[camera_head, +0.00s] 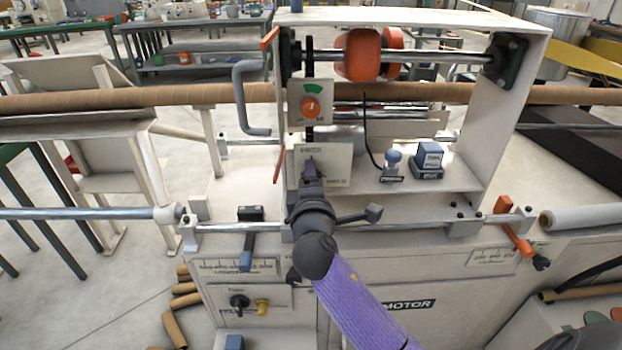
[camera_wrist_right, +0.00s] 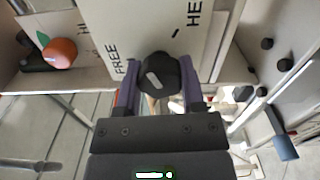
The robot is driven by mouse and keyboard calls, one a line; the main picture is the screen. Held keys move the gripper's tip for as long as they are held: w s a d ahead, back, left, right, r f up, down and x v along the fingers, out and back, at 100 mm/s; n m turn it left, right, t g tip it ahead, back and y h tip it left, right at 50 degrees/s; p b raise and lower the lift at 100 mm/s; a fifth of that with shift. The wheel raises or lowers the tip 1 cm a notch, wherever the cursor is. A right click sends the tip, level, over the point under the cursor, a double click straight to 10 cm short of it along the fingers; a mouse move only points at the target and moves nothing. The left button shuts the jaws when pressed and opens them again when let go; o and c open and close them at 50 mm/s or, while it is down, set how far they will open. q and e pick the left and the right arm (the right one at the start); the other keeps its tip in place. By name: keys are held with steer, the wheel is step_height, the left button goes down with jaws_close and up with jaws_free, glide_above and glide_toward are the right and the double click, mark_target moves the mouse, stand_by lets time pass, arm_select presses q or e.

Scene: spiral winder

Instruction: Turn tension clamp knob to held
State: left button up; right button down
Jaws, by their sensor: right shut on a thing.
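The tension clamp knob (camera_wrist_right: 160,68) is black with a pale pointer mark, on a cream panel (camera_wrist_right: 115,25) lettered FREE at left and HE at right, the rest of that word hidden. My right gripper (camera_wrist_right: 160,80) is shut on the knob, one purple finger on each side. The pale mark slants on the knob's face; I cannot tell which word it indicates. In the head view my right gripper (camera_head: 311,175) reaches the small cream panel (camera_head: 337,160) and hides the knob. My left gripper is not in view.
An orange knob (camera_head: 311,107) sits on a plate above the panel. A grey crank handle (camera_head: 248,98) is to the left. A blue block (camera_head: 430,158) and a small blue-topped knob (camera_head: 393,160) stand on the shelf at right. A metal rail (camera_head: 400,229) crosses in front.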

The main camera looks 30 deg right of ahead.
steer(key=m, duration=0.5)
steer(key=shift+f+m, duration=0.1)
steer(key=shift+m, duration=0.3)
steer(key=shift+m+b, duration=0.35)
steer(key=shift+m, duration=2.15)
steer(key=shift+c, duration=1)
jaws_free()
